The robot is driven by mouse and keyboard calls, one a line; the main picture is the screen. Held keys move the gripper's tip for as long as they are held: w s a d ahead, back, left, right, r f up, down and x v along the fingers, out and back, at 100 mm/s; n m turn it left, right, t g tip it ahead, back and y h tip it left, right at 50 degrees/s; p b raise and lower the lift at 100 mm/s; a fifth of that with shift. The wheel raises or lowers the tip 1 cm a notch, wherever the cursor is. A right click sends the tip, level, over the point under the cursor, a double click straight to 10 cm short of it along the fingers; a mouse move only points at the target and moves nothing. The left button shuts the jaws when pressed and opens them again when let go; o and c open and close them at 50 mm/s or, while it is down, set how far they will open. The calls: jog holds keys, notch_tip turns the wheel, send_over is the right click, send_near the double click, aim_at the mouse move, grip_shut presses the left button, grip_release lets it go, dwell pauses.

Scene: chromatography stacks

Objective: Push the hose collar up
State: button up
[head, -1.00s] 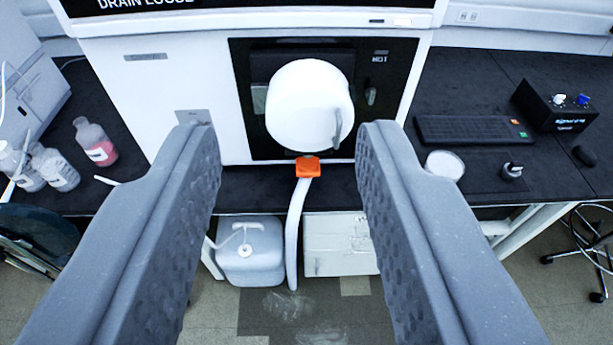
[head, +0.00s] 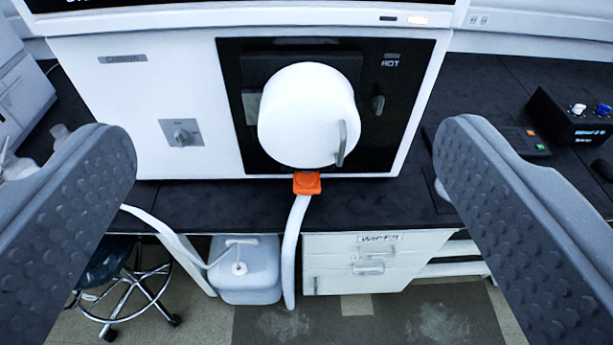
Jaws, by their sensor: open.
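The orange hose collar (head: 307,183) sits just under the round white drum (head: 309,115) on the instrument's black front panel. The white hose (head: 293,245) hangs from the collar past the bench edge toward the floor. My gripper (head: 287,160) is open wide and empty. One finger stands at the left of the picture and the other at the right, with the collar between them and farther off. Neither finger touches the collar or the hose. I cannot tell whether the collar touches the drum.
A knob (head: 181,134) is on the instrument's white face (head: 120,110). A white jug (head: 245,270) stands below the bench (head: 400,200), beside a white drawer cabinet (head: 375,262). A black control box (head: 570,118) stands on the right. A stool (head: 125,285) is at lower left.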

aim_at(307, 191)
jog(key=w+d+f+t+b, duration=0.1)
jog(key=w+f, duration=0.9)
jog(key=f, duration=0.2)
jog(key=w+f+b, duration=0.2)
jog(key=w+f, duration=0.7)
jog(key=f, duration=0.3)
jog(key=w+d+f+t+b, duration=0.1)
jog(key=w+f, duration=0.2)
jog(key=f, duration=1.2)
jog(key=w+f+b, duration=0.2)
jog(key=f, duration=1.2)
jog(key=shift+w+d+f+b, duration=0.15)
jog(key=shift+w+b, duration=0.55)
jog(key=shift+w, duration=2.55)
jog(key=shift+w+f+b, duration=0.15)
jog(key=shift+w+b, duration=0.5)
jog(key=shift+w, duration=2.55)
jog(key=shift+w+r, duration=0.2)
jog(key=shift+w, duration=0.4)
